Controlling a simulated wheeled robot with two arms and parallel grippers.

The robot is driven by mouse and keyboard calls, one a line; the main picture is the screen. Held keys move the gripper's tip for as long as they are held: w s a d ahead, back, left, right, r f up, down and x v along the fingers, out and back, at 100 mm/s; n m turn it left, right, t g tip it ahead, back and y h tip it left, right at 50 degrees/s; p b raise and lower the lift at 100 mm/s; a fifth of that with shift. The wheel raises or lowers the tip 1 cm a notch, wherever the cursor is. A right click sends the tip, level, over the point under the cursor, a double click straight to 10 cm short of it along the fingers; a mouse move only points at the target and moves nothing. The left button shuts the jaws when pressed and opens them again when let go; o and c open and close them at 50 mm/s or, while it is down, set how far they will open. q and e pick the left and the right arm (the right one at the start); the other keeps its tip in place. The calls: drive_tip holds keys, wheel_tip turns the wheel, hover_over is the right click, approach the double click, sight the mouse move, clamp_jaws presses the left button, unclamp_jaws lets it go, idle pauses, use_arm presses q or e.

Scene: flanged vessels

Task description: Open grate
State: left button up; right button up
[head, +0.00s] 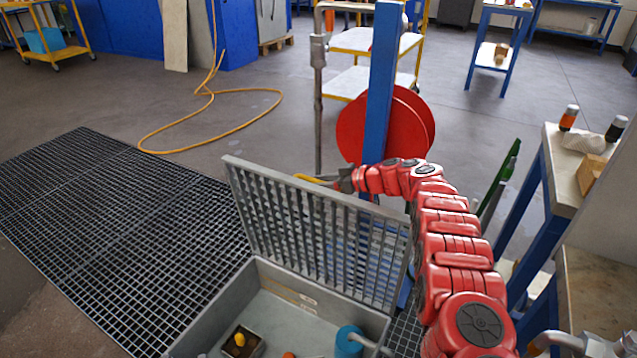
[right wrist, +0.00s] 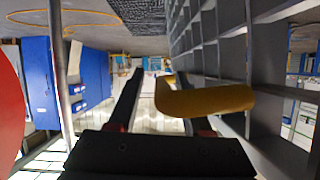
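The grey slatted grate (head: 315,232) stands raised and tilted at the far edge of the open grey box (head: 222,308). A yellow handle (head: 318,182) shows at its upper far side; it also shows in the right wrist view (right wrist: 205,100). My right gripper (head: 346,180) is beside the handle. In the right wrist view its two dark fingers (right wrist: 157,95) stand apart. The handle crosses in front of the right-hand finger, and its end lies between the fingers. I cannot tell whether they touch. My left gripper is not in view.
Inside the box are a blue cylinder (head: 349,341) and a small brown container with a yellow item (head: 239,339). Behind the grate stand a blue post (head: 381,80) and a red reel (head: 352,128). A workbench (head: 563,170) is at right. Floor grating (head: 110,230) lies at left.

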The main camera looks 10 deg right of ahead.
drive_tip(key=shift+s+d+r+p, duration=0.15)
drive_tip(key=shift+d+r+p, duration=0.15)
drive_tip(key=shift+r+p, duration=0.15)
drive_tip(key=p+v, duration=0.7)
drive_tip(key=v, duration=0.9)
drive_tip(key=shift+s+d+f, duration=0.2)
drive_tip(key=shift+s, duration=0.1)
